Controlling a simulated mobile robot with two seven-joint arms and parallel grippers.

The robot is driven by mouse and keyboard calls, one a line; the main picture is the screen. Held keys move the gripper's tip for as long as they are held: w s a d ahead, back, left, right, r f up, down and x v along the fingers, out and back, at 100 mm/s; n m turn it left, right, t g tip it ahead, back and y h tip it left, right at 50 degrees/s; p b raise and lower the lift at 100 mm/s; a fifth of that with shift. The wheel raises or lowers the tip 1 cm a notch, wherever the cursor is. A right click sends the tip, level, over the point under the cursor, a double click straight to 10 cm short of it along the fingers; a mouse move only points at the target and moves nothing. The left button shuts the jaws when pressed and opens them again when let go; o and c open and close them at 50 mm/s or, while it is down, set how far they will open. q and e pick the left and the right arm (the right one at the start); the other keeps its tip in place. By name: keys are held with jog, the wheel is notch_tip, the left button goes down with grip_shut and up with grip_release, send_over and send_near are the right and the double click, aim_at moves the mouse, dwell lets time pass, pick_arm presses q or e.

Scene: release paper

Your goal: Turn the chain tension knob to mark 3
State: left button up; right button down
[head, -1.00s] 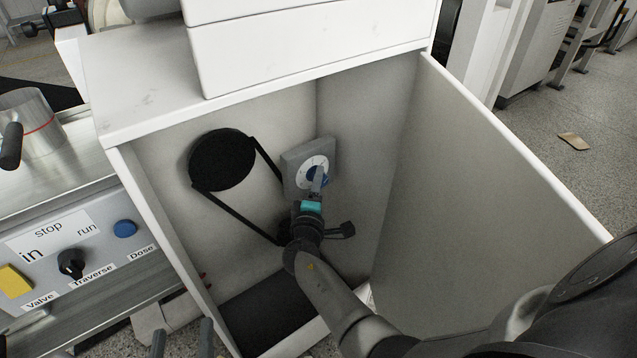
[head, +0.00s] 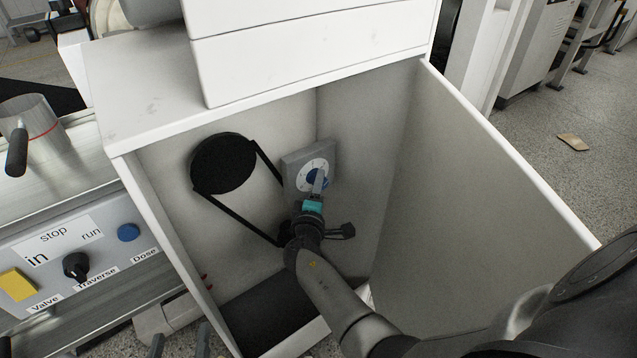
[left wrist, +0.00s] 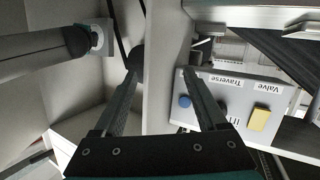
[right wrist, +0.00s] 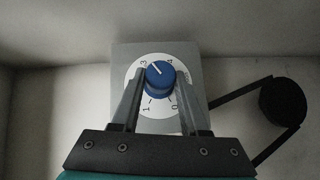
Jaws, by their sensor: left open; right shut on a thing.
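The blue chain tension knob (right wrist: 160,78) sits on a white numbered dial (right wrist: 134,72) on a grey box (right wrist: 190,58) inside the open cabinet. My right gripper (right wrist: 158,80) is shut on it, one finger on each side. The knob's white pointer line points up and left, between marks 3 and 4, closer to 3. Marks 1 and 0 show below; mark 2 is not visible. In the head view the knob (head: 313,178) is partly covered by my right gripper (head: 318,187). My left gripper (head: 180,345) is open and empty at the bottom, outside the cabinet.
A black wheel (head: 223,163) with a belt (head: 237,217) is left of the knob. The open cabinet door (head: 490,190) stands to the right. A control panel (head: 105,262) with a yellow button (head: 17,285), black switch (head: 76,266) and blue button (head: 128,232) is left.

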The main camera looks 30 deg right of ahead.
pick_arm(q)
jog(key=shift+w+a+f+g, duration=0.1)
jog(key=shift+a+f+g, duration=0.35)
jog(key=shift+g, duration=0.25)
pick_arm(e)
jog(key=shift+c, duration=2.1)
grip_release()
pick_arm(q)
jog(key=shift+y+p, duration=0.3)
pick_arm(e)
jog(key=shift+s+a, duration=0.1)
pick_arm(q)
jog(key=s+a+g+y+p, duration=0.4)
jog(key=a+g, duration=0.3)
jog(key=a, duration=0.2)
jog(key=shift+s+f+g, duration=0.15)
jog(key=shift+s+g, duration=0.15)
jog(key=shift+s, duration=0.55)
pick_arm(e)
jog(key=v, duration=1.5)
jog(key=shift+r, duration=0.25)
